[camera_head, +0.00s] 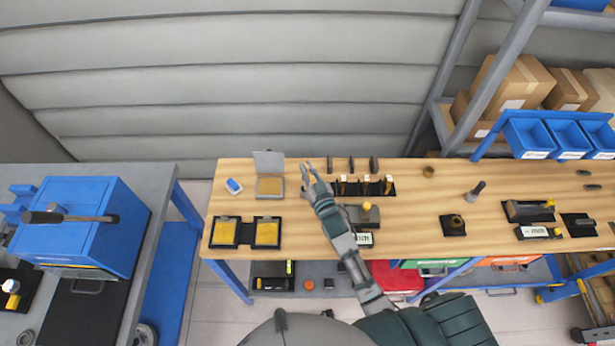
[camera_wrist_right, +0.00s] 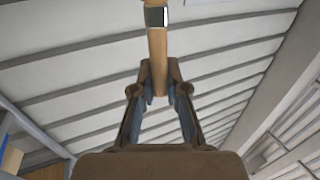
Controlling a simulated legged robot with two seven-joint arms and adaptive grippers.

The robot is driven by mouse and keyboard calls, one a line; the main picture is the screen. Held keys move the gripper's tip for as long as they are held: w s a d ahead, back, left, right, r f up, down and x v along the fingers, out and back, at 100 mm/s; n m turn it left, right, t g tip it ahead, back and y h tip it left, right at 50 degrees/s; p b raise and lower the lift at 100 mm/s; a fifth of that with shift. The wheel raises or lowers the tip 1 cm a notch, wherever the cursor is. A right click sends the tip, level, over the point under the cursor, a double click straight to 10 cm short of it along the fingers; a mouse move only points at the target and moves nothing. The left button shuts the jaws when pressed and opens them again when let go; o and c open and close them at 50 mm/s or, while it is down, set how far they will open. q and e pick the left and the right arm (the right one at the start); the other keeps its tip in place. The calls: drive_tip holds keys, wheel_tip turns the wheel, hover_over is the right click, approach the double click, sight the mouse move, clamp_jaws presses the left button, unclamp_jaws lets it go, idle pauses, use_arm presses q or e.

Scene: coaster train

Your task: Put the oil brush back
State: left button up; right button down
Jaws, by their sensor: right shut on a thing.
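My right gripper (camera_head: 307,172) is over the far left part of the wooden bench, left of a dark rack (camera_head: 392,191). In the right wrist view its two fingers (camera_wrist_right: 159,88) are shut on a light wooden handle with a metal and dark band near the top, which I take to be the oil brush (camera_wrist_right: 157,45). The brush points up and away from the fingers, and its upper end is cut off by the frame. In the head view the brush is too small to make out. Several small light-coloured pieces (camera_head: 366,184) stand in the rack. My left gripper is not in view.
On the bench, an open box (camera_head: 270,186) and a blue-white block (camera_head: 233,186) lie left of my gripper. Two yellow-filled black trays (camera_head: 266,233) lie nearer. The bench middle (camera_head: 420,205) is mostly clear.

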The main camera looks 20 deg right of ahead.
drive_tip(key=f, duration=0.4)
drive_tip(key=shift+d, duration=0.2)
drive_tip(key=shift+w+a, duration=0.1)
drive_tip(key=shift+a, duration=0.45)
drive_tip(key=c, duration=1.2)
unclamp_jaws()
drive_tip(key=shift+a+r, duration=0.1)
drive_tip(key=shift+a, duration=0.05)
drive_tip(key=shift+d, duration=0.4)
drive_tip(key=shift+s+d, duration=0.1)
drive_tip(key=shift+s, duration=0.25)
drive_tip(key=s, duration=0.5)
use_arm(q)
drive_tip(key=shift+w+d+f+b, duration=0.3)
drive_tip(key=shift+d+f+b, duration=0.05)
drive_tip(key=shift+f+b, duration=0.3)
use_arm(e)
approach(309, 178)
drive_tip(key=shift+s+a+r, duration=0.2)
drive_tip(key=shift+s+a, duration=0.1)
drive_tip(key=shift+s, duration=0.35)
